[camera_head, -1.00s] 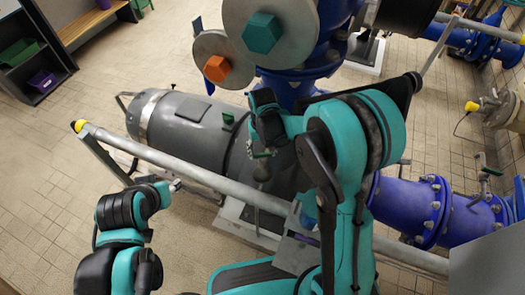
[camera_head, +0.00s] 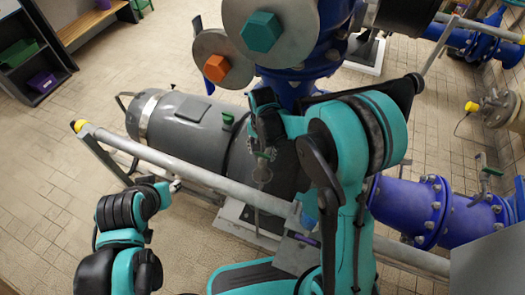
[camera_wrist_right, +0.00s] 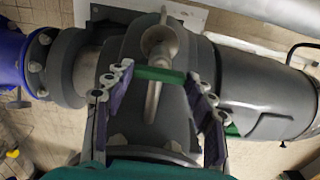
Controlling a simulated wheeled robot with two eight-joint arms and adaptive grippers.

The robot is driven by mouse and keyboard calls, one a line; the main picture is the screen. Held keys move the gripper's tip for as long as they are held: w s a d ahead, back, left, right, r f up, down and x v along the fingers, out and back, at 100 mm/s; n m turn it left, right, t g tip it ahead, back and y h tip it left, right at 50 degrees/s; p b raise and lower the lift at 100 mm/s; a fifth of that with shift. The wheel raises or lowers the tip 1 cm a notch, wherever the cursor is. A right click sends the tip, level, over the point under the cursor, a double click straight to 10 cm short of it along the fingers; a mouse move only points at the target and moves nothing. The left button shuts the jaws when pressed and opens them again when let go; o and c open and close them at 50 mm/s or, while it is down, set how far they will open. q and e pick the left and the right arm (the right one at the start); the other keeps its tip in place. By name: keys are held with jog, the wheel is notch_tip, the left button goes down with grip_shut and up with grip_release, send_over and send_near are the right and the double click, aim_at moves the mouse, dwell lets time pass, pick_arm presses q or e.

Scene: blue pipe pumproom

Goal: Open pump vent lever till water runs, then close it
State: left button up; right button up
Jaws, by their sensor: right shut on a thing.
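The grey pump (camera_head: 185,122) lies on its side in the head view. Its small metal vent valve (camera_head: 262,174) has a green lever (camera_head: 265,155). My right gripper (camera_head: 266,146) is at this lever, its fingers shut on it. In the right wrist view, the green lever (camera_wrist_right: 160,75) spans between the two fingers of my right gripper (camera_wrist_right: 158,88), with the metal vent valve (camera_wrist_right: 160,42) just beyond. I cannot make out running water. My left gripper (camera_head: 174,187) is apart from the pump, near the rail; its finger opening is too small to judge.
A grey rail (camera_head: 185,170) with a yellow end crosses in front of the pump. Blue flanged pipe (camera_head: 410,205) lies to the right. Discs with a teal knob (camera_head: 262,32) and an orange knob (camera_head: 215,68) stand above.

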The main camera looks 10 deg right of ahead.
aim_at(262, 154)
dwell(0.3)
jog(key=o, duration=1.2)
jog(key=shift+c, duration=0.2)
jog(key=shift+r, duration=0.1)
notch_tip(262, 154, up, 7)
jog(key=shift+r, duration=0.15)
